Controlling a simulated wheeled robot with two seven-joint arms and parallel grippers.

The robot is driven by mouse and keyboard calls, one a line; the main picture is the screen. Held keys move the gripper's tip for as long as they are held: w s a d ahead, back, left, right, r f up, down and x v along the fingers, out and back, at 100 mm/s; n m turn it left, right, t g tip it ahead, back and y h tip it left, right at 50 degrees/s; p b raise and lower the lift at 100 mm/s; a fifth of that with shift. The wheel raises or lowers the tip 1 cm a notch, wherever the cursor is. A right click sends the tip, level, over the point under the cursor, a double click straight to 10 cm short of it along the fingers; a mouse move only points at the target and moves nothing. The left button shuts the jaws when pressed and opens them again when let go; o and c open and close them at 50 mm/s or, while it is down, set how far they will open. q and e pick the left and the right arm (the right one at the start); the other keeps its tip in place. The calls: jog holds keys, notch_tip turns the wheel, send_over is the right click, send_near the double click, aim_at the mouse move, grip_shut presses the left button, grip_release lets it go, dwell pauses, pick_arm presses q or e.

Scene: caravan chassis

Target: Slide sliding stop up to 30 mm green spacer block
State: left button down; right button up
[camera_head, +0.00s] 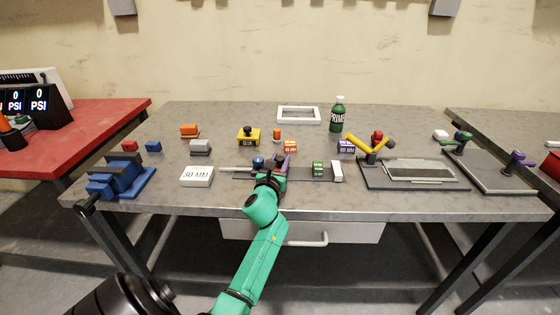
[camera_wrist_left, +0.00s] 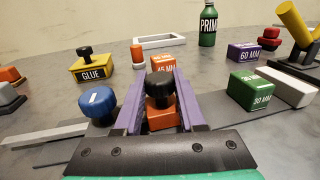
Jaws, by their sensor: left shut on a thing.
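The sliding stop appears to be the orange block with a black knob (camera_wrist_left: 160,102) in the left wrist view. My left gripper (camera_head: 277,163) is shut on it, its purple fingers on either side; in the head view the gripper mostly hides it. The green 30 MM spacer block (camera_wrist_left: 252,90) stands to the right, apart from the stop, and also shows in the head view (camera_head: 318,169). A white end block (camera_head: 337,171) stands just right of the green block on the dark rail (camera_head: 300,174). A blue knob (camera_wrist_left: 98,102) is left of the fingers. My right gripper is out of view.
An orange 45 MM block (camera_head: 291,146) and a purple 60 MM block (camera_head: 346,146) stand behind the rail. A white 30 MM block (camera_head: 197,177) and a blue vise (camera_head: 122,179) are to the left. A fixture plate with yellow handle (camera_head: 376,144) is to the right.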

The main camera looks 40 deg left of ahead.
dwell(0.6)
pick_arm(q)
jog(key=shift+w+d+f, duration=0.1)
jog(key=shift+d+f, duration=0.05)
jog(key=w+d+b, duration=0.2)
jog(key=shift+d, duration=0.35)
jog(key=shift+w+d, duration=0.15)
jog(key=shift+d, duration=0.05)
jog(key=c, duration=0.5)
grip_release()
jog(key=shift+a, duration=0.1)
jog(key=v, duration=1.4)
jog(key=shift+s, duration=0.35)
